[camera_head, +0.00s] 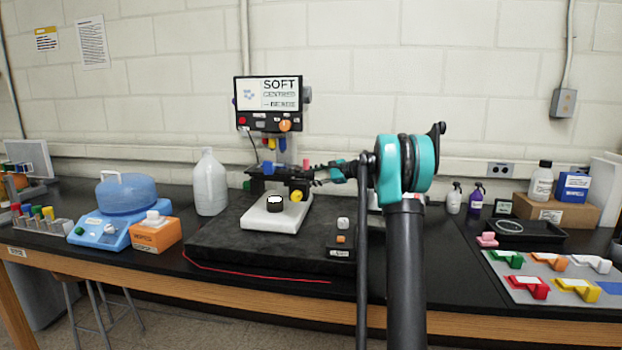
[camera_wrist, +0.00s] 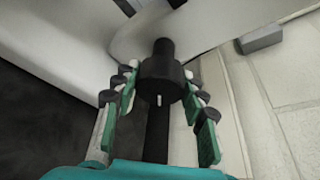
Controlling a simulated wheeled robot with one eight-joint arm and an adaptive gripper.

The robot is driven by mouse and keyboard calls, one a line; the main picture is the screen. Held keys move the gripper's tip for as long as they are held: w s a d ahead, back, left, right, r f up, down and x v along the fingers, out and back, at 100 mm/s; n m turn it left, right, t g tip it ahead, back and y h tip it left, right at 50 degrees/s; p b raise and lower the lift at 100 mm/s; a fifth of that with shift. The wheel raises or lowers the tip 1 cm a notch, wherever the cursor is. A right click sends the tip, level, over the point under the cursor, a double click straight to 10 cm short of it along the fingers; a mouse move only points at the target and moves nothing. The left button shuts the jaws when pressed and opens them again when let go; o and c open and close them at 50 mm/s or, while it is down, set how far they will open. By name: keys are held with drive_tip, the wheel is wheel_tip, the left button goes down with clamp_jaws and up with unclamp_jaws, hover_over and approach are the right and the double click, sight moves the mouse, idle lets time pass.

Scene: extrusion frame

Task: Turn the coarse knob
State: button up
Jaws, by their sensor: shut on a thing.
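The microscope has a white base (camera_head: 262,213), a black stage area and a screen (camera_head: 267,93) reading "SOFT". In the wrist view, a black round knob (camera_wrist: 160,82) with a short white mark near its lower edge sits between my fingers; I take it as the coarse knob. My gripper (camera_wrist: 160,76) is shut on the knob, with green-backed, dark-padded fingers on its left and right sides. In the head view, my gripper (camera_head: 312,181) reaches in from the right to the microscope's right side and hides the knob there.
The microscope stands on a dark slab (camera_head: 225,240) with a red cord along its front. A white jug (camera_head: 209,185) and an orange box (camera_head: 156,233) stand left. A wall stands close behind.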

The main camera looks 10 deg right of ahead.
drive_tip(key=shift+m+g, duration=0.3)
drive_tip(key=o, duration=1.2)
drive_tip(key=shift+c, duration=0.2)
drive_tip(key=shift+d, duration=0.1)
drive_tip(key=v, duration=1.2)
drive_tip(key=shift+s, duration=0.1)
